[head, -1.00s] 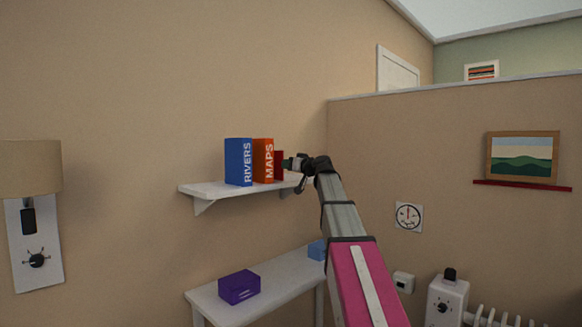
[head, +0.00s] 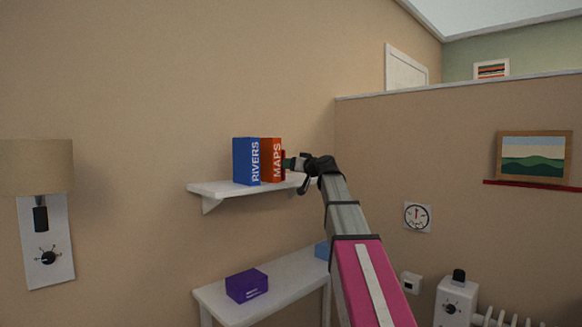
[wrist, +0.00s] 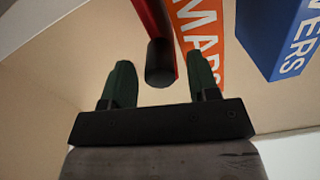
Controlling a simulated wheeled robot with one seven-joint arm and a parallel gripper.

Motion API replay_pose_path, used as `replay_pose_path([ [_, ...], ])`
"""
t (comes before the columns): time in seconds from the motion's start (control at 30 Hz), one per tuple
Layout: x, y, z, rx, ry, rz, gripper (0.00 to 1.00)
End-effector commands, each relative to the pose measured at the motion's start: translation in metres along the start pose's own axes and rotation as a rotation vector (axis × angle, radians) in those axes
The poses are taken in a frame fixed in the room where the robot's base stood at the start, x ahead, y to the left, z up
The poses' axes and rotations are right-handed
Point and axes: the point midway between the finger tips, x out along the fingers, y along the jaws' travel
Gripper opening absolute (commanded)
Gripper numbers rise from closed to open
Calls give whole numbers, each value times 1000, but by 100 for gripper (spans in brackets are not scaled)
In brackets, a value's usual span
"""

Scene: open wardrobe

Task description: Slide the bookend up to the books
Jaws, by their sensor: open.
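The red bookend (head: 284,168) stands at the right end of the books on the white shelf, mostly hidden by my gripper. In the wrist view the bookend (wrist: 166,17) shows as a narrow red edge with a dark round knob (wrist: 160,66). It is close beside the orange MAPS book (head: 271,160); I cannot tell whether they touch. The blue RIVERS book (head: 246,161) stands upright left of MAPS. My gripper (head: 289,164) reaches in from the right. In the wrist view its green fingers (wrist: 161,72) are apart, with the knob in line with the space between them.
The shelf (head: 209,187) has bare room left of the books. Below, a white table (head: 222,304) carries a purple box (head: 246,286) and a light blue box (head: 321,250). A partition wall stands right of my arm. A lamp (head: 36,165) hangs on the left wall.

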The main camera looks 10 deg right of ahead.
Motion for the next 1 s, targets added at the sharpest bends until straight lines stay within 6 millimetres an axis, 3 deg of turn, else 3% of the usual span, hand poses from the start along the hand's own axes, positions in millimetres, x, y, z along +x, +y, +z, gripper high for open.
replay_pose_path([
  [0.3, -60, -1, 2, 0, 2, 3, 55],
  [0.5, -88, -1, 1, 0, 1, 2, 55],
  [0.7, -99, -1, 0, 0, 0, 0, 55],
  [1.0, -99, 0, 1, 0, 0, 0, 55],
])
